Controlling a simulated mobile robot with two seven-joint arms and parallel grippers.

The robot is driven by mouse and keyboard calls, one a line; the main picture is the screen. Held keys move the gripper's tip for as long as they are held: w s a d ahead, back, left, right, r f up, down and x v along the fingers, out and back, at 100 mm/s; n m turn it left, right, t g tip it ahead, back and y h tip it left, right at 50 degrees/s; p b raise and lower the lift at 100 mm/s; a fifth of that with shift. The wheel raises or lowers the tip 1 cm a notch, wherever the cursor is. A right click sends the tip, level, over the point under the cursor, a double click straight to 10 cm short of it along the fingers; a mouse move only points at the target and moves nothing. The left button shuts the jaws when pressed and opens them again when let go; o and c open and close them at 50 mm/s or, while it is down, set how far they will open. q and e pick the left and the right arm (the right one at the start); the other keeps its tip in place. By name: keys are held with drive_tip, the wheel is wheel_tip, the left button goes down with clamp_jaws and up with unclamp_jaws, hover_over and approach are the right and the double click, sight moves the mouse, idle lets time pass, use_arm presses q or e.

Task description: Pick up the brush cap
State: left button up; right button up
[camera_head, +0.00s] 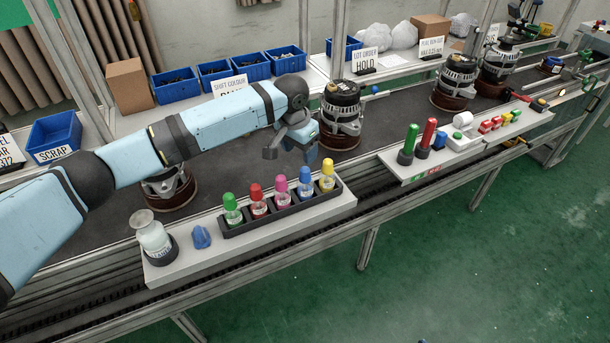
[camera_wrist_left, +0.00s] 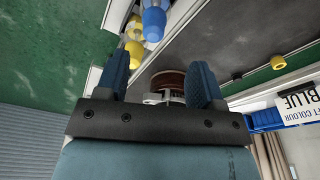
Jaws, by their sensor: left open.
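Several small bottles with coloured caps stand in a black rack (camera_head: 285,218): green cap (camera_head: 230,201), red cap (camera_head: 256,192), pink cap (camera_head: 281,184), blue cap (camera_head: 305,174) and yellow cap (camera_head: 328,167). I cannot tell which is the named brush cap. My left gripper (camera_head: 292,154) is open and empty, above and behind the blue and pink caps. In the left wrist view its two fingers (camera_wrist_left: 160,82) are spread. The blue cap (camera_wrist_left: 154,22) and yellow cap (camera_wrist_left: 134,50) lie beyond them at the top. My right gripper is not in view.
A clear flask (camera_head: 151,235) and a small blue piece (camera_head: 202,237) share the white board (camera_head: 300,229) with the rack. Alternators (camera_head: 342,108) stand on the dark conveyor behind. A second white board (camera_head: 410,168) with coloured tools is at right.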

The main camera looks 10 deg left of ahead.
sight(305, 168)
use_arm(q)
drive_tip(key=f, duration=0.2)
drive_tip(key=d+f, duration=0.1)
drive_tip(key=f, duration=0.4)
drive_tip(key=shift+w+d, duration=0.15)
drive_tip(key=shift+w, duration=0.05)
drive_tip(key=c, duration=1)
